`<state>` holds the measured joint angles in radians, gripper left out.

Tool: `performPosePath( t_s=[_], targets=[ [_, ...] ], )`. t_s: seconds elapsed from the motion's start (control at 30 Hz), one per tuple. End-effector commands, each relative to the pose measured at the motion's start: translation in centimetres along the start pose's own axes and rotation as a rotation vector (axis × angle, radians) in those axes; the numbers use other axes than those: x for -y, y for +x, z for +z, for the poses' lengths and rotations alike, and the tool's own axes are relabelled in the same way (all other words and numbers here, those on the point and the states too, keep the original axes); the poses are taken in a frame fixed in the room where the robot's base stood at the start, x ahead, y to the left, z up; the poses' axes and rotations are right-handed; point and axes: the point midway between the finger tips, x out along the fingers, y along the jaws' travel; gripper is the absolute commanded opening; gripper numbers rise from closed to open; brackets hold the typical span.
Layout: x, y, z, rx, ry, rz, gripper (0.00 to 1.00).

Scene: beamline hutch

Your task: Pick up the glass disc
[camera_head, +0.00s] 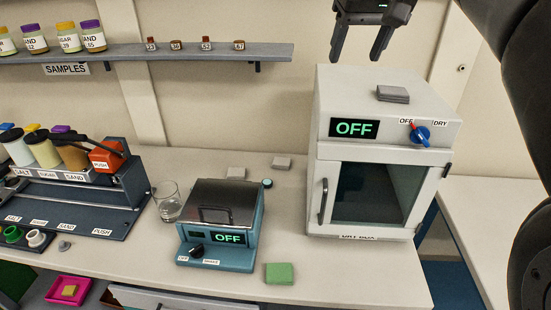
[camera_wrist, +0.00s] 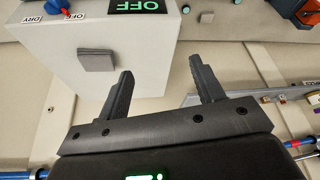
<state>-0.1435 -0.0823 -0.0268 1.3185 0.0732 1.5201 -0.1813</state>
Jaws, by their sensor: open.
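I cannot make out a glass disc for certain in either view. A clear glass beaker (camera_head: 168,203) stands on the bench left of the teal device. A small grey round piece (camera_head: 64,245) lies at the bench's left, too small to identify. My gripper (camera_head: 359,52) is open and empty, fingers down, above and behind the dry box (camera_head: 326,90). In the wrist view my gripper (camera_wrist: 161,68) has its two fingers apart with nothing between them. A stack of thin grey square pieces (camera_head: 393,94) lies on the dry box top and also shows in the wrist view (camera_wrist: 97,60).
The teal device (camera_head: 222,215) and the dry box both read OFF; the dry box door is shut. A green block (camera_head: 279,273) and grey pads (camera_head: 282,163) lie on the bench. A shelf (camera_head: 200,52) with jars and small vials is at upper left. A dispenser rack (camera_head: 80,185) stands left.

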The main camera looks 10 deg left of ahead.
Motion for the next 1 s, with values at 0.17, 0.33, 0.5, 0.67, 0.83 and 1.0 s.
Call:
performPosePath(
  t_s=[0.17,0.33,0.5,0.67,0.83,1.0],
  targets=[
    [1.1,2.6,-6.0,0.028,-0.084,-0.033,0.61],
    [2.7,5.7,-10.8,0.051,-0.166,-0.064,0.61],
    [4.7,9.4,-14.8,0.075,-0.252,-0.092,0.61],
    [6.7,12.6,-17.3,0.090,-0.321,-0.114,0.61],
    [8.1,15.0,-18.6,0.102,-0.369,-0.128,0.61],
    [9.2,16.9,-19.4,0.111,-0.406,-0.140,0.61]
  ],
)
